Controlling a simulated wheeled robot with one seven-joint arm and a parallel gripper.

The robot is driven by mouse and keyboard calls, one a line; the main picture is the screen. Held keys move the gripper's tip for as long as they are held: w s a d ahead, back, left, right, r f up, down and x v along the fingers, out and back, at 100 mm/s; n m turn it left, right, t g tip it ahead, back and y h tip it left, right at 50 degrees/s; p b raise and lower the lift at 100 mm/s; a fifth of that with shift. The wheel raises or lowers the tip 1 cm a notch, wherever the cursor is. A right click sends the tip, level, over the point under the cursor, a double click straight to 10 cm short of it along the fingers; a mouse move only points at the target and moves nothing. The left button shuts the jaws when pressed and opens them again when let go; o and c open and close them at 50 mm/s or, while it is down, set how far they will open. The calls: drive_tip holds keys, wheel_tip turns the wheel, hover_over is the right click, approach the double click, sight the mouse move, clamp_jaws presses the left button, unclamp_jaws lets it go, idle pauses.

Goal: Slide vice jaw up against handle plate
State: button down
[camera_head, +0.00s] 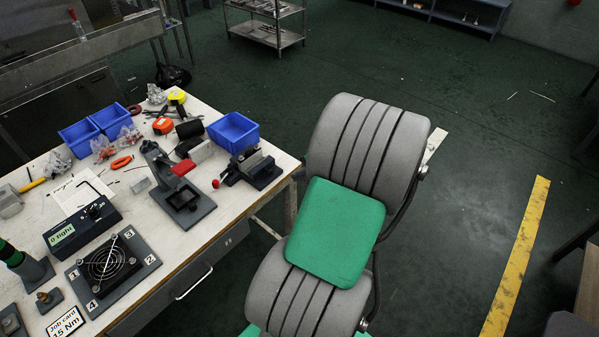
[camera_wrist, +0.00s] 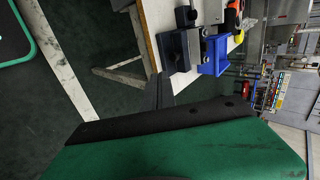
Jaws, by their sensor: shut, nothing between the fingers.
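The small dark vice (camera_head: 250,168) sits near the right edge of the white workbench, with grey upright jaw blocks. A bar with a red ball end (camera_head: 216,183) lies at its left. In the wrist view the vice (camera_wrist: 181,49) stands at the bench edge, beyond my fingertips. I cannot clearly tell the handle plate from the jaws, nor the gap between them. My gripper (camera_wrist: 159,92) shows in the wrist view as thin dark fingers, shut and empty, apart from the vice. In the head view my gripper is hidden behind my arm.
A blue bin (camera_head: 234,131) stands just behind the vice. A dark stand with a red handle (camera_head: 183,168) is to its left. The bench (camera_head: 230,213) is bare in front of the vice. Tools, bags and a fan fixture (camera_head: 110,265) fill the left side.

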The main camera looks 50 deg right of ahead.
drive_tip(key=w+f, duration=0.1)
drive_tip(key=w, duration=0.1)
drive_tip(key=w+f, duration=0.2)
drive_tip(key=w, duration=0.1)
drive_tip(key=w+f, duration=0.1)
drive_tip(key=w, duration=0.2)
drive_tip(key=shift+w+a+f+p, duration=0.15)
drive_tip(key=shift+a+f+p, duration=0.1)
drive_tip(key=shift+p, duration=0.15)
